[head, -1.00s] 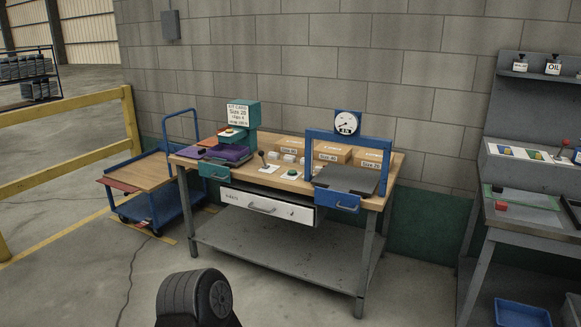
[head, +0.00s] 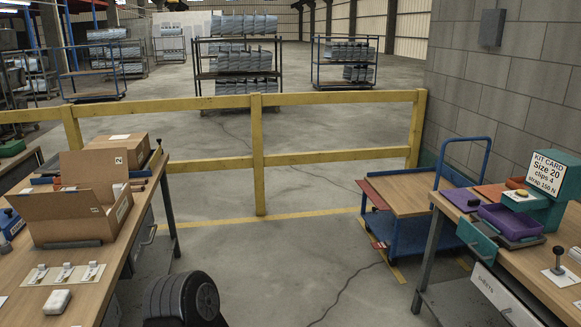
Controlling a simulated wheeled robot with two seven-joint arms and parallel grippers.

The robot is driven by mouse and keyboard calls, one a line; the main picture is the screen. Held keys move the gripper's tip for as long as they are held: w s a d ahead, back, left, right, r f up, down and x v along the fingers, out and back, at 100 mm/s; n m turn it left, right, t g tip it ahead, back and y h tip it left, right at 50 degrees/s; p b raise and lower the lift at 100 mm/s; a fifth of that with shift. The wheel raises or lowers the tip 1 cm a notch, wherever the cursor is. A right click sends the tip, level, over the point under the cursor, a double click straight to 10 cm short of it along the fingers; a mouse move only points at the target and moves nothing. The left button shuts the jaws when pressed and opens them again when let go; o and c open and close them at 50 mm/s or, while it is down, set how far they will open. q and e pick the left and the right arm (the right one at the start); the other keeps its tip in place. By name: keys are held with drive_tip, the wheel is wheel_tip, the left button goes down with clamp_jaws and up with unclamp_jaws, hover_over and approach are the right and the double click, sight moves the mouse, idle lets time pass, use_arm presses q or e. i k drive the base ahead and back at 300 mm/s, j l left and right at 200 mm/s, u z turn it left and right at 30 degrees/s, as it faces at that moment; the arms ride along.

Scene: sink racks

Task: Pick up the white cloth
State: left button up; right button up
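Neither of my grippers is in view. Nothing is seen touching the white item.
The left bench (head: 98,290) holds an open cardboard box (head: 75,218), another carton (head: 120,152) and several small white switch-like pieces (head: 66,273). A yellow railing (head: 258,160) crosses behind. A blue cart (head: 407,232) and a second bench (head: 533,272) stand right.

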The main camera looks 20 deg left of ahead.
sight(57, 303)
drive_tip(key=i+j+u, duration=0.3)
drive_tip(key=i+u, duration=0.65)
drive_tip(key=i, duration=0.2)
drive_tip(key=i+l+u, duration=0.15)
drive_tip(key=i+u, duration=0.5)
drive_tip(key=u, duration=0.25)
